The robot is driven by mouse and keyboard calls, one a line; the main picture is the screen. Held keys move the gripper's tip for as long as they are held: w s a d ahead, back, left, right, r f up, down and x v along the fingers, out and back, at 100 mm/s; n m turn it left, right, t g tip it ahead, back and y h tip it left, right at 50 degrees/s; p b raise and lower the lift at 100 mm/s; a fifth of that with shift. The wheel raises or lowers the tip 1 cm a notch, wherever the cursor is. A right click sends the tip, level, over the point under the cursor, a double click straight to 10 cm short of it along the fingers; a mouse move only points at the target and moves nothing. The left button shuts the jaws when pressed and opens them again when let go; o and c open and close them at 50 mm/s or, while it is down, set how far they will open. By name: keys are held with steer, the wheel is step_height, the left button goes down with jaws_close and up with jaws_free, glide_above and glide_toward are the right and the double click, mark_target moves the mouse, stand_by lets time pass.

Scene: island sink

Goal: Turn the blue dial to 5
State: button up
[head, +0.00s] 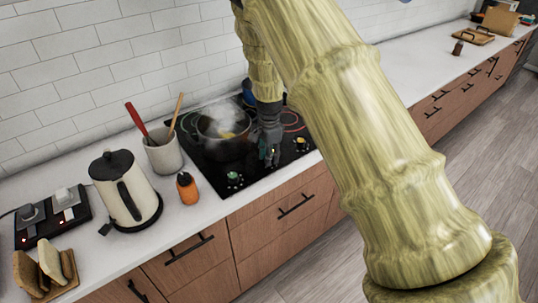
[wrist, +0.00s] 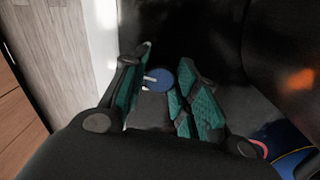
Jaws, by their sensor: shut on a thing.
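The blue dial (wrist: 161,78) shows in the wrist view between the green-padded fingers of my gripper (wrist: 158,70). Its white mark points to the left. The fingers are closed in on the dial, one on each side. In the head view my gripper (head: 270,160) points down at the front edge of the black cooktop (head: 212,171). It hides most or all of the blue dial there. I cannot read the numbers around the dial.
A steaming pot (head: 224,142) stands on the cooktop just left of my gripper. A green dial (head: 234,178) and a yellow dial (head: 301,143) flank it. An orange bottle (head: 187,190), utensil crock (head: 164,155) and kettle (head: 125,190) stand left. The counter at right is mostly clear.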

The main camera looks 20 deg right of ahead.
steer(key=shift+w+r+m, duration=0.1)
steer(key=shift+m, duration=0.6)
steer(key=o, duration=1)
step_height(320, 180, up, 12)
steer(key=shift+f, duration=0.1)
stand_by(0.3)
